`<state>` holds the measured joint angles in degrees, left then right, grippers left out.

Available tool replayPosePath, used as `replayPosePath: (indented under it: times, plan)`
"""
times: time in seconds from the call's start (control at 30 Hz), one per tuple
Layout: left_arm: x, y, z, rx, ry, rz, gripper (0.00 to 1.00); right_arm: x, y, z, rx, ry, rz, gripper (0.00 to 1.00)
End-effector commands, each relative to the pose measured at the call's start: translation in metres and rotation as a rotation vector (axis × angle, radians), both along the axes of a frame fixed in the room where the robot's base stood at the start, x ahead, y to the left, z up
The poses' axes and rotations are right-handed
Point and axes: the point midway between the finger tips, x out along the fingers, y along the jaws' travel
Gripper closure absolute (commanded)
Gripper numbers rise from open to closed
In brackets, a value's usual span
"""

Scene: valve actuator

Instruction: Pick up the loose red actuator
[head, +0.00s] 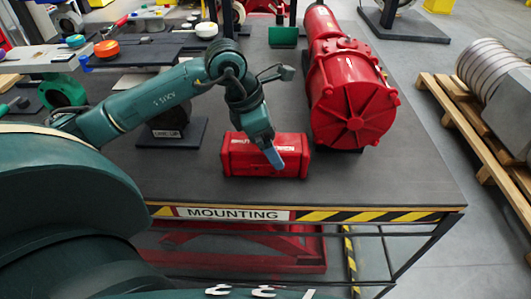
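A large red cylindrical actuator (352,98) with a ribbed round end cap lies on the dark table, right of centre, its long body running toward the back. A separate red box-shaped body (240,158) sits left of it near the front edge. I cannot tell for sure which of the two is the loose actuator. My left gripper (274,157) points down at the right part of the red box, overlapping it in the head view. Only one blue-grey finger shows clearly, so its opening and any contact are unclear. My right gripper is not in view.
The table (410,185) has a striped front edge marked MOUNTING and free room at its front right. A dark stand (182,132) is behind my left arm. A green block (283,37) is at the back. A wooden pallet (460,115) stands right, beyond a floor gap.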

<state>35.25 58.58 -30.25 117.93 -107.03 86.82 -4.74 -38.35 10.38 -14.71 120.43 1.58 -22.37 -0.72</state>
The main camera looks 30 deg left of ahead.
Motion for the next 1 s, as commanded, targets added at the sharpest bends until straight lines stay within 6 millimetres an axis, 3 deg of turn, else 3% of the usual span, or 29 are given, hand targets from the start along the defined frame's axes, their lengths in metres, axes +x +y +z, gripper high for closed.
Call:
replayPosePath:
  times: [1.0]
  plan:
    - [-0.0002, 0.0001, 0.0007, 0.0, 0.0, 0.0, 0.85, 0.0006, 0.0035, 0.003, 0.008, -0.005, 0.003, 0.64]
